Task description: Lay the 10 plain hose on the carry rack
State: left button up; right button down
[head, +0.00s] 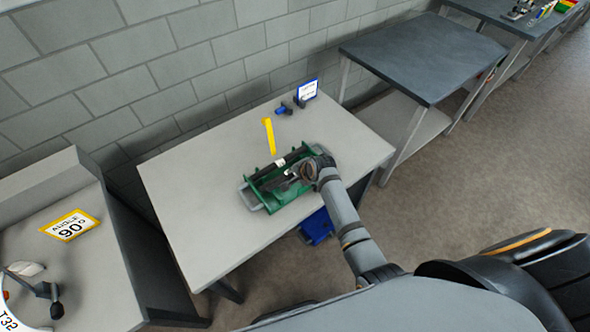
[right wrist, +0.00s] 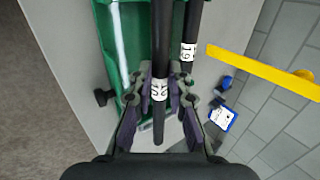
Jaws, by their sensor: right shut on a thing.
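The green carry rack (head: 248,199) stands on the pale table, and its green body also shows in the right wrist view (right wrist: 108,45). My right gripper (head: 296,173) is over its right part. In the right wrist view my right gripper (right wrist: 158,95) is shut on a black hose (right wrist: 162,40) with a white label. A second black hose (right wrist: 193,20) with a white label lies alongside, apart from the fingers. The label numbers are turned and hard to read for certain. Whether the held hose touches the rack cannot be told. My left gripper is not in view.
A yellow strip (head: 268,136) lies behind the rack. Small blue items (head: 283,110) and a blue-edged sign (head: 307,88) stand at the table's back. A blue bin (head: 317,227) is below the front edge. The table's left part (head: 195,200) is clear.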

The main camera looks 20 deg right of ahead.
notch_tip(320, 180, down, 6)
jog(key=b, duration=0.2)
jog(key=shift+r+b, duration=0.2)
jog(key=shift+b, duration=0.1)
jog(key=shift+a+f, duration=0.1)
jog(key=shift+f, duration=0.35)
jog(key=shift+w+d+r, duration=0.1)
jog(key=shift+w+d, duration=0.05)
jog(key=shift+d, duration=0.2)
dwell(0.4)
dwell(0.5)
jog(key=shift+f, duration=0.2)
jog(key=c, duration=1.2)
grip_release()
jog(key=shift+f, duration=0.15)
